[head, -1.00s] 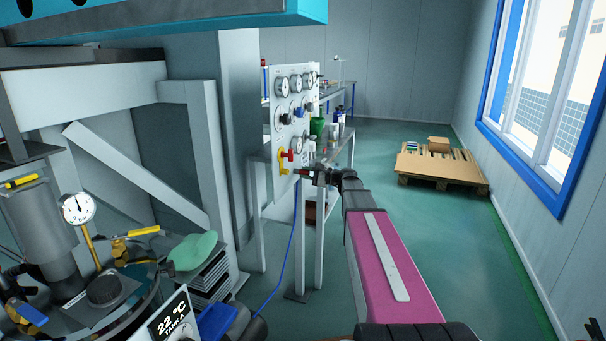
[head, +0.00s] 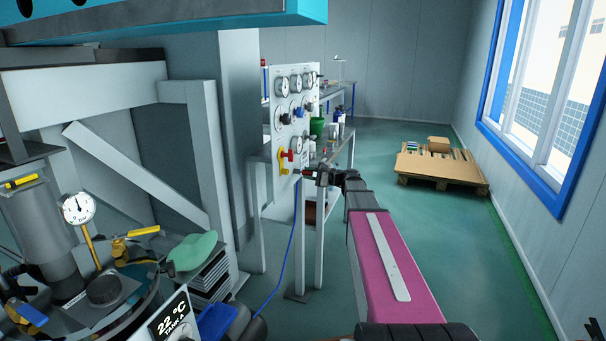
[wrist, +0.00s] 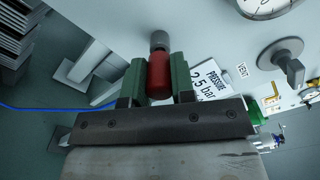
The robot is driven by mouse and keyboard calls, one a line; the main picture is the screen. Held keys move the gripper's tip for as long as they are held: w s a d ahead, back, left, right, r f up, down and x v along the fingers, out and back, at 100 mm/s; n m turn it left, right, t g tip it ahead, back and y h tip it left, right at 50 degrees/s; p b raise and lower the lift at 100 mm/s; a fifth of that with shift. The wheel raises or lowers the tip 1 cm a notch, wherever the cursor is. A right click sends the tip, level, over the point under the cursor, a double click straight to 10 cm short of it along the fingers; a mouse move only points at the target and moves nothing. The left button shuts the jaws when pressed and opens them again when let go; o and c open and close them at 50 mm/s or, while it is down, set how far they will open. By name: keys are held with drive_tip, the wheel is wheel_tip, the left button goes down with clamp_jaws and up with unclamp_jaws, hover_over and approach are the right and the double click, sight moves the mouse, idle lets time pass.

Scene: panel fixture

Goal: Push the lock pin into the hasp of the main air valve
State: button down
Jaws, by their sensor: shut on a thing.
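My gripper (head: 319,174) is shut on the red lock pin (wrist: 159,78), which sits between its two green finger pads in the wrist view. The pin's grey end (wrist: 159,41) points away from the gripper. In the head view the pin is a small dark red piece (head: 303,172) pointing left, near the panel's lower right edge. The main air valve, with a yellow part (head: 283,161) and a red part (head: 291,155), is on the panel's lower part. The hasp is too small to make out, and I cannot tell whether the pin touches it.
The gauge panel (head: 276,92) carries several dials and knobs; a grey knob (wrist: 289,65) shows close in the wrist view. A bench with bottles stands behind it. A blue hose (head: 283,262) hangs below. A pallet (head: 440,170) lies on the right; the floor before it is clear.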

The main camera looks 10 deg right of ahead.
drive_tip(key=shift+v, duration=1.3)
idle(0.4)
drive_tip(key=shift+v, duration=2.4)
drive_tip(key=c, duration=1.9)
unclamp_jaws()
clamp_jaws()
